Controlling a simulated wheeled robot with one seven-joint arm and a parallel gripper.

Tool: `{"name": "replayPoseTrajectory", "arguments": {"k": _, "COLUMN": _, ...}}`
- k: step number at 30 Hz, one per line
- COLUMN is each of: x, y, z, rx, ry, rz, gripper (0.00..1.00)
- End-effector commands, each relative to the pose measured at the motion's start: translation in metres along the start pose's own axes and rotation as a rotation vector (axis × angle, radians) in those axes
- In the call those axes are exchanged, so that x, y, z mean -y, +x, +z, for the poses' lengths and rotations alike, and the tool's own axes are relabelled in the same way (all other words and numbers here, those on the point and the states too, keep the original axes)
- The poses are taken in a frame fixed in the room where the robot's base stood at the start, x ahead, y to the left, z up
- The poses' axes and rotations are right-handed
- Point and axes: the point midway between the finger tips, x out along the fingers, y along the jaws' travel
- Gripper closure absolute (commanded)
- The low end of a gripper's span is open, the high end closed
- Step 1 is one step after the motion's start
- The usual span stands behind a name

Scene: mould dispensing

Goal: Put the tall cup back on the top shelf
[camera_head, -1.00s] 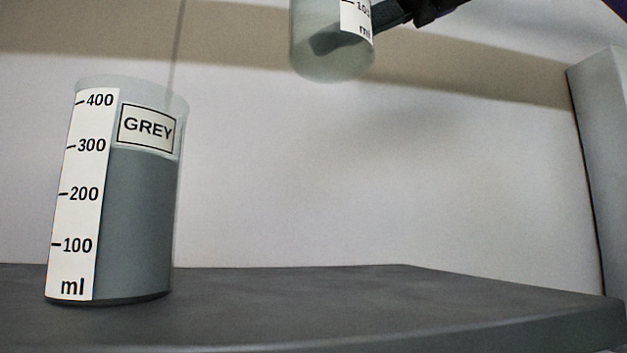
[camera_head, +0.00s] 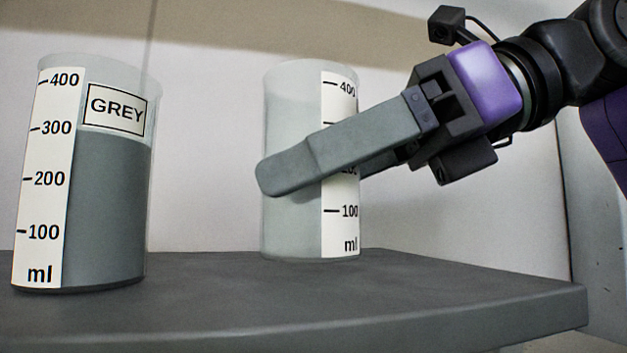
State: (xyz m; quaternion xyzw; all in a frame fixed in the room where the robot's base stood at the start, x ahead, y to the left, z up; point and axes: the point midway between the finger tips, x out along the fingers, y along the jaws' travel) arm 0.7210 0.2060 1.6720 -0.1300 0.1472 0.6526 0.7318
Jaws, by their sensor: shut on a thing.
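The tall cup (camera_head: 292,225) is clear, with a white scale strip marked to 400 ml. It looks empty and stands upright at the middle of the dark shelf (camera_head: 400,295). Its base is at the shelf surface; I cannot tell for sure whether it touches. My gripper (camera_head: 290,172) comes in from the right and is shut around the cup at mid-height. One finger crosses the front of the cup; the other finger is mostly hidden behind it.
A pale wall (camera_head: 210,180) is behind. The shelf is bare to the right, ending at its right edge.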

Motion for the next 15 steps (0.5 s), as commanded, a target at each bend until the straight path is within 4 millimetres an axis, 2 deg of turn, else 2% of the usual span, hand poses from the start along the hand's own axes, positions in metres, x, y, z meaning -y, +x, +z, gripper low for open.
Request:
{"name": "replayPoseTrajectory", "arguments": {"k": 4, "x": -0.001, "y": 0.004, "z": -0.010, "rx": 0.001, "ry": 0.000, "rz": 0.001, "gripper": 1.00}}
{"name": "replayPoseTrajectory", "arguments": {"k": 15, "x": 0.000, "y": 0.006, "z": -0.014, "rx": 0.000, "ry": 0.000, "rz": 0.000, "gripper": 1.00}}
